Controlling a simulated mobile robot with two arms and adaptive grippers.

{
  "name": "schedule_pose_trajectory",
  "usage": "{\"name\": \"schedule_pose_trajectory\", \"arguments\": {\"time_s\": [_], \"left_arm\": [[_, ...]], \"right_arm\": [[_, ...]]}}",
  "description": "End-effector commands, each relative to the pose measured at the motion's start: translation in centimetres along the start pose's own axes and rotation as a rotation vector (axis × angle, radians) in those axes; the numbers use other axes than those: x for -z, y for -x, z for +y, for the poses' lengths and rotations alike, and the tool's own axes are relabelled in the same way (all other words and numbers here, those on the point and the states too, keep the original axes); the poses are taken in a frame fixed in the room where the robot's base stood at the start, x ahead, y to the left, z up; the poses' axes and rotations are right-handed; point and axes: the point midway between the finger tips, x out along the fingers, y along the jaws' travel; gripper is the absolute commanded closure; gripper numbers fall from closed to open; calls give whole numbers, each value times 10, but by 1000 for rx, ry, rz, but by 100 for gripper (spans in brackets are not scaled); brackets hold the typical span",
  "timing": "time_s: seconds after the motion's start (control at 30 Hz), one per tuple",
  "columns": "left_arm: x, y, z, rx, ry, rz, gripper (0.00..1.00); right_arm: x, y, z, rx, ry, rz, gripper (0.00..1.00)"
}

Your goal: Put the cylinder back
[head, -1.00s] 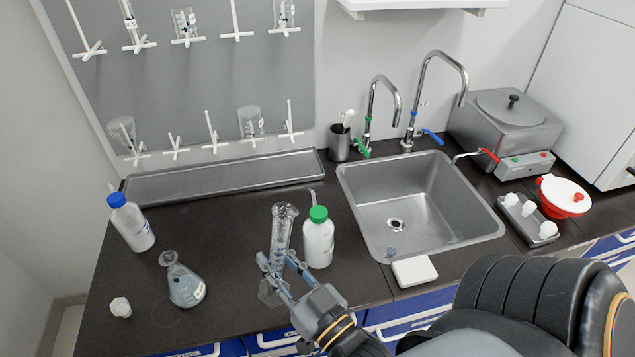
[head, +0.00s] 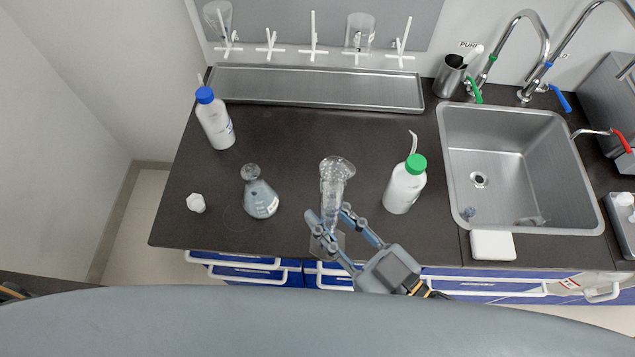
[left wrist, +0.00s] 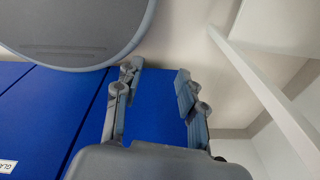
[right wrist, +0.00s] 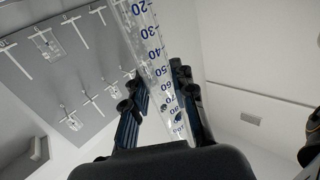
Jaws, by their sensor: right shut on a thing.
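In the right wrist view the cylinder (right wrist: 152,50), with blue numbers, stands between the fingers (right wrist: 162,95). My left gripper (left wrist: 156,77) is open and empty, in front of blue drawer fronts in the left wrist view.
A conical flask (head: 260,198), a white stopper (head: 196,203) and a blue-capped bottle (head: 215,120) stand left of the cylinder. A green-capped bottle (head: 404,188) stands close on its right, before the sink (head: 520,160). A metal tray (head: 315,88) lies below the peg board (head: 330,22).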

Motion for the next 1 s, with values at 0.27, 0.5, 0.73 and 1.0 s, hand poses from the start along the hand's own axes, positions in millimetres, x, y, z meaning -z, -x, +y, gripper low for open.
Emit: {"name": "schedule_pose_trajectory", "arguments": {"time_s": [0.27,0.5,0.73,1.0], "left_arm": [[-8,19,28,-34,3,-15,60],[-8,29,32,-39,0,-17,60],[0,31,17,-21,1,-5,60],[1,33,15,-20,3,-3,60]], "right_arm": [[-21,-41,39,4,10,2,100],[-60,-77,74,3,5,-2,100],[-88,-93,89,3,2,1,100],[-116,-98,95,2,0,-1,100]]}}
